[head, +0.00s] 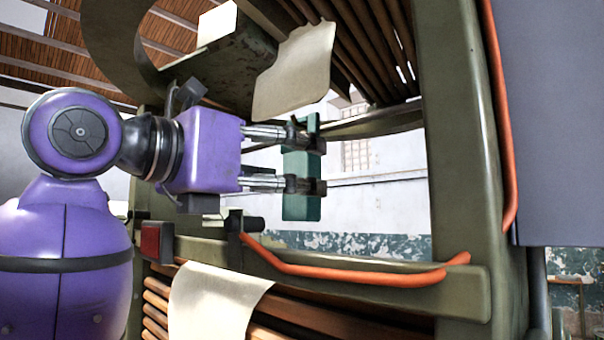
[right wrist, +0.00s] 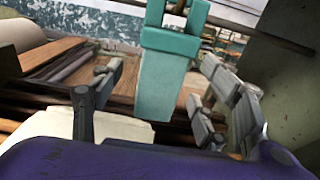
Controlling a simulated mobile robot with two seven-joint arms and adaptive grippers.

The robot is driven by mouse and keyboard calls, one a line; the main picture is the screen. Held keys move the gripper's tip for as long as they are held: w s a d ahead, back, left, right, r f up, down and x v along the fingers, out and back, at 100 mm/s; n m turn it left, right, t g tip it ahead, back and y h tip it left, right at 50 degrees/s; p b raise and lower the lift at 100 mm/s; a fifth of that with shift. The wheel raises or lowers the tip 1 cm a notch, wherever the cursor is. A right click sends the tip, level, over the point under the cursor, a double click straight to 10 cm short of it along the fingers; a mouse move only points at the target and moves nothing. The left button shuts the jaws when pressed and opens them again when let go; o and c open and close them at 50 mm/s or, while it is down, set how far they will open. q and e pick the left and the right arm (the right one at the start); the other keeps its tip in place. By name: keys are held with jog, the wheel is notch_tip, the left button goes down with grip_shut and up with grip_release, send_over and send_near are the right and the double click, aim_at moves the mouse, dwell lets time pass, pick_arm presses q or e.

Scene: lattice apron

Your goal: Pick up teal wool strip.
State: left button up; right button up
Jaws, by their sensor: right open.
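The teal wool strip (head: 300,208) stands upright in the head view, a long narrow teal piece beside the olive machine frame. In the right wrist view the strip (right wrist: 167,85) is bright teal, with a wider band near its top. My right gripper (head: 314,165) is at the strip, its two fingers crossing in front of or around it. In the right wrist view the strip lies between the spread fingers, with gaps on both sides. The right gripper is open. What holds the strip up is not clear. My left gripper is not in view.
An olive post (head: 462,150) with an orange rail (head: 350,277) stands to the right and below. Cream sheets (head: 295,72) hang above and below (head: 215,302) the gripper. Brown slats (head: 360,40) are overhead. Open space lies behind the strip.

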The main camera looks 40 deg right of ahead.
aim_at(293, 171)
jog(key=d, duration=0.3)
jog(key=shift+w+d, duration=0.1)
jog(key=shift+d, duration=0.05)
jog(key=shift+c, duration=0.5)
jog(key=c, duration=1)
